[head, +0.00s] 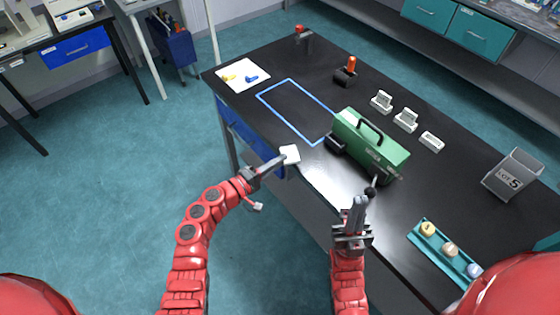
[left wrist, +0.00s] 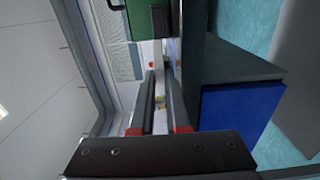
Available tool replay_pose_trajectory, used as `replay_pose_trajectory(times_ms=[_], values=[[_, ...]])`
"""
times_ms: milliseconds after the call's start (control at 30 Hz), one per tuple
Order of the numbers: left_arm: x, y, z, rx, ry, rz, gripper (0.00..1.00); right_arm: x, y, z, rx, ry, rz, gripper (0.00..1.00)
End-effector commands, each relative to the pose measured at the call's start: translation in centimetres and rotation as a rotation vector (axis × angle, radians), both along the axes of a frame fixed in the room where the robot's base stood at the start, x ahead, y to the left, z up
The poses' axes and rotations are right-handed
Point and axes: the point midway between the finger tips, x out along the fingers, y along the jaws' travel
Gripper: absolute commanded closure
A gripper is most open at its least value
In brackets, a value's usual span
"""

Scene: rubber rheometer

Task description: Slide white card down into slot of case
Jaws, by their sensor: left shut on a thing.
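The white card (head: 291,154) is at the tip of my left gripper (head: 281,160), which is shut on it above the table's front left edge. In the left wrist view the two fingers of my left gripper (left wrist: 161,100) are close together, and I cannot make out the card clearly. The green case (head: 372,147) with a black top handle stands on the table, to the right of the card and apart from it. Part of it shows in the left wrist view (left wrist: 113,22). I cannot see its slot clearly.
A blue outlined rectangle (head: 262,98) lies on the black table (head: 440,185). A white sheet (head: 235,71) with yellow and blue pieces is at the far left. Several small white items (head: 405,121) stand behind the case. A grey bin (head: 512,172) and teal tray (head: 424,242) are at right.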

Motion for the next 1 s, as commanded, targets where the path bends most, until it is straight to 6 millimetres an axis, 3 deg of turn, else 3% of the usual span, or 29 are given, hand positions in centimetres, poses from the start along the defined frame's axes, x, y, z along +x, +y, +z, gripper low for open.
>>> replay_pose_trajectory(times_ms=[733, 1000], values=[[-6.7, 9.5, 4.3, -0.001, 0.001, 0.006, 1.00, 0.0, 0.0, 3.2, 0.000, 0.000, 0.000, 1.00], [-7.9, 10.9, 5.0, 0.000, -0.001, 0.000, 1.00, 0.0, 0.0, 3.5, 0.000, 0.000, 0.000, 1.00]])
